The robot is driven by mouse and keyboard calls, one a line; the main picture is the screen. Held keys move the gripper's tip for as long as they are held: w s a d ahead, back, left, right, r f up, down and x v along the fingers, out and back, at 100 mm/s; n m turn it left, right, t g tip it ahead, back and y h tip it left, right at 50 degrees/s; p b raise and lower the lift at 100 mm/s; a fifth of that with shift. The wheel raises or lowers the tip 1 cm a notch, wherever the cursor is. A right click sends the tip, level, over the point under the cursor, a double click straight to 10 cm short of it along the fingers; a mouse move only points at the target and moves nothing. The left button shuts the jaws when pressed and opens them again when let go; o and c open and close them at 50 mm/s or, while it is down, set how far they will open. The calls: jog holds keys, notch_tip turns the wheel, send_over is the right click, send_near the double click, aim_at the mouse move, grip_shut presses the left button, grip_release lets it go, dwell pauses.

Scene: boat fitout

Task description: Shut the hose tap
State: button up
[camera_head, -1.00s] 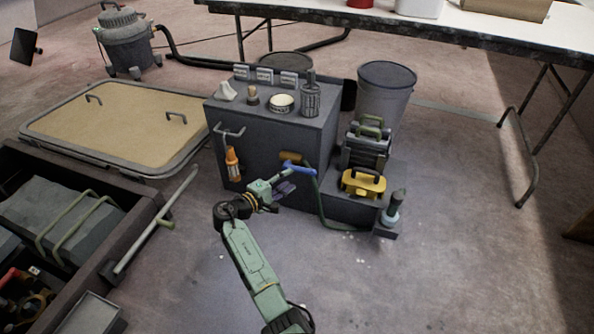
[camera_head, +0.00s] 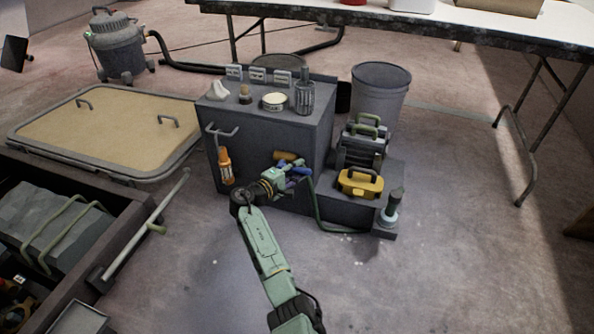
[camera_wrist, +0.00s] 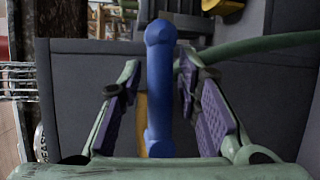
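The hose tap has a blue lever handle (camera_wrist: 160,85) and a yellow-brown body (camera_head: 287,156) on the front of the grey cabinet. In the wrist view the blue handle runs upright between my gripper's (camera_wrist: 158,75) two purple-padded fingers. The fingers are open, with a gap visible on each side of the handle. A bit of the yellow body shows behind the handle. In the head view my gripper (camera_head: 288,178) is at the tap and partly covers the handle. A green hose (camera_wrist: 265,45) passes behind the right finger.
The grey cabinet (camera_head: 255,130) carries small items on top. An orange bottle (camera_head: 225,166) hangs to the left of the tap. A yellow case (camera_head: 360,184) and a grey-green bottle (camera_head: 391,207) stand on the low step at right.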

grip_shut()
dwell(0.6)
